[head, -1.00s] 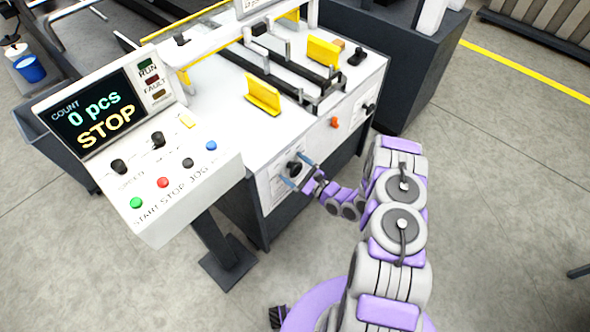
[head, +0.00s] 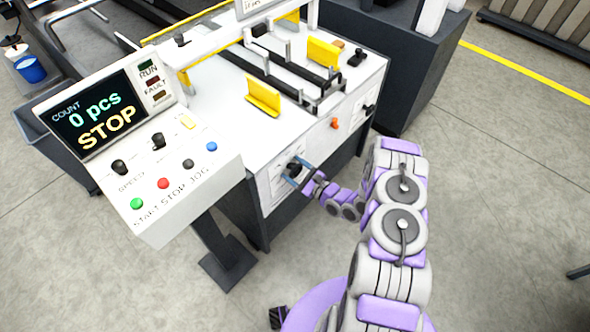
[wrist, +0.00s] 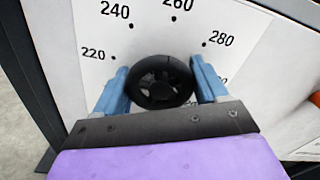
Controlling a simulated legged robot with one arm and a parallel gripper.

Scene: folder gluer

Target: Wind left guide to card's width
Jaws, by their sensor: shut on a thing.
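A black round knob (wrist: 161,82) sits in the middle of a white dial plate (wrist: 185,45) marked 220, 240, 260 and 280 in the wrist view. In the head view the knob (head: 292,170) is on the front of the machine, at its left end. My gripper (wrist: 163,85) has its blue fingers on either side of the knob, shut on it; it also shows in the head view (head: 298,172). The yellow left guide (head: 263,97) stands upright on the white table (head: 225,112). A second yellow guide (head: 323,52) stands farther right. The knob's pointer is not clear.
A control panel (head: 190,172) at the left reads 0 pcs and STOP. An orange knob (head: 335,123) and another black knob (head: 368,110) are farther right on the machine's front. Grey floor (head: 490,190) is clear to the right.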

